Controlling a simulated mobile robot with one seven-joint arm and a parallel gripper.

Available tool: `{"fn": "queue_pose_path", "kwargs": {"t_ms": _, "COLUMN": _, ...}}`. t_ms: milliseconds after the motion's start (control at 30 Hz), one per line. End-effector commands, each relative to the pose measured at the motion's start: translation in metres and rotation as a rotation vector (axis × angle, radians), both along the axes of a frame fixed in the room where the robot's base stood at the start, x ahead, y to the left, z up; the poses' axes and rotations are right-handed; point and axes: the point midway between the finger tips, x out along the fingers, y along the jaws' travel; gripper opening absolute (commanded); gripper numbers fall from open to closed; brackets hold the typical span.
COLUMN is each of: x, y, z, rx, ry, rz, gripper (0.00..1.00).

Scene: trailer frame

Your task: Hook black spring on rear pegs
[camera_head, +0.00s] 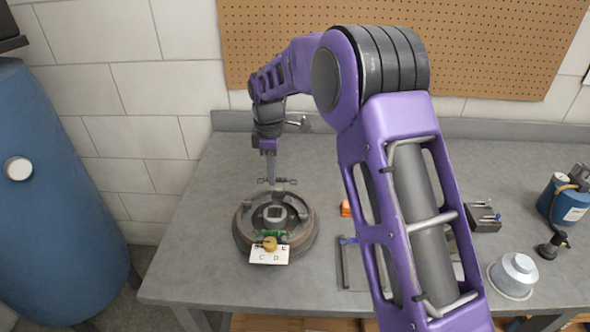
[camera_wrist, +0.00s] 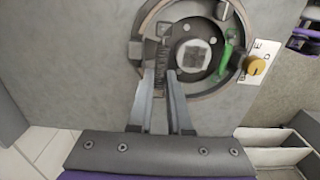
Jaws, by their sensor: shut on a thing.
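A round brake-drum assembly (camera_head: 310,243) sits on the grey bench, with curved shoes inside its rim and a pale square hub at its centre. It also shows in the wrist view (camera_wrist: 196,98). My gripper (camera_head: 271,180) points down at the assembly's far edge. It is shut on a thin black spring (camera_head: 287,181), held crosswise with its ends sticking out on both sides. In the wrist view, the spring (camera_wrist: 163,52) shows between the fingertips of my gripper (camera_wrist: 160,74), over the rim. I cannot make out the rear pegs clearly.
A green lever (camera_wrist: 226,62) and a brass knob (camera_wrist: 257,66) are at the assembly's near side, by a lettered white card (camera_head: 268,256). Right of it are a tray (camera_head: 350,268), a dark block (camera_head: 484,216) and a silver cup (camera_head: 514,272). Bench left of it is clear.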

Motion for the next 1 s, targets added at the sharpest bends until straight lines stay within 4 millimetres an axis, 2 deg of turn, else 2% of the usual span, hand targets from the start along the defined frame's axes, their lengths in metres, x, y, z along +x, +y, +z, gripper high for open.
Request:
{"fn": "queue_pose_path", "kwargs": {"t_ms": 267, "x": 0.001, "y": 0.003, "z": -0.015, "rx": -0.001, "ry": 0.001, "rz": 0.0, "gripper": 0.0}}
{"fn": "queue_pose_path", "kwargs": {"t_ms": 567, "x": 0.001, "y": 0.003, "z": -0.045, "rx": -0.001, "ry": -0.001, "rz": 0.001, "gripper": 0.0}}
{"fn": "queue_pose_path", "kwargs": {"t_ms": 1000, "x": 0.001, "y": 0.002, "z": -0.051, "rx": 0.0, "ry": 0.0, "rz": 0.0, "gripper": 0.0}}
